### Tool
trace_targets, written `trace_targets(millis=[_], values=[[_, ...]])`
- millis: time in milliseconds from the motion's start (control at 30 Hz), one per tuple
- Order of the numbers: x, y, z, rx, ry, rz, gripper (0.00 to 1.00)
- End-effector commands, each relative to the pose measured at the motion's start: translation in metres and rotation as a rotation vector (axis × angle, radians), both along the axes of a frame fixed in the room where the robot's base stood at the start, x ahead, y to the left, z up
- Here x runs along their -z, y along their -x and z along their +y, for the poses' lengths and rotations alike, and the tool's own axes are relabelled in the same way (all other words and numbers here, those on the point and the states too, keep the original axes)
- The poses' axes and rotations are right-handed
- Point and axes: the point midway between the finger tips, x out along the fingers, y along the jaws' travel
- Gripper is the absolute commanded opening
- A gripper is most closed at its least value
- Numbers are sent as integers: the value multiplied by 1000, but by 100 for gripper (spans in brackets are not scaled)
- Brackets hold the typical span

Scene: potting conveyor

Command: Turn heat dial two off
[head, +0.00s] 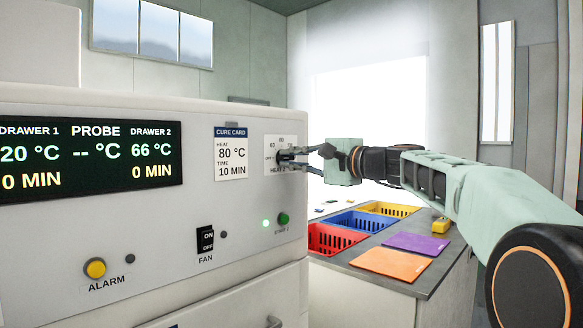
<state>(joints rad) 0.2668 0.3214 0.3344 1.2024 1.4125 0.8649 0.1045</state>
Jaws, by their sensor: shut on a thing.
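The heat dial (284,156) is a small dark knob on a white scale plate (271,143) at the right end of the machine's front panel. Some scale marks, "OFF" at the left and part of the word "HEAT" below show. My gripper (291,156) reaches in from the right and is shut on the dial. Its fingers hide the right part of the plate, and the dial's exact pointer position is hard to tell. The display (92,160) reads 66 °C and 0 MIN for drawer 2.
A cure card (231,153) reads 80 °C, 10 min. Below are a fan switch (206,240), a green button (284,218) and a yellow alarm button (95,268). Red (338,240), blue (362,222) and yellow (391,209) crates stand on the counter behind.

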Motion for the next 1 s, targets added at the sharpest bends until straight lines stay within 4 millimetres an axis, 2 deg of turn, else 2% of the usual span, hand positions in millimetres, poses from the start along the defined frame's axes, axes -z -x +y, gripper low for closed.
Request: trace_targets(millis=[600, 633, 767, 1000], values=[[1, 0, 0, 0, 25, -29, 0], [1, 0, 0, 0, 25, -29, 13], [1, 0, 0, 0, 24, -29, 28], [1, 0, 0, 0, 23, -29, 28]])
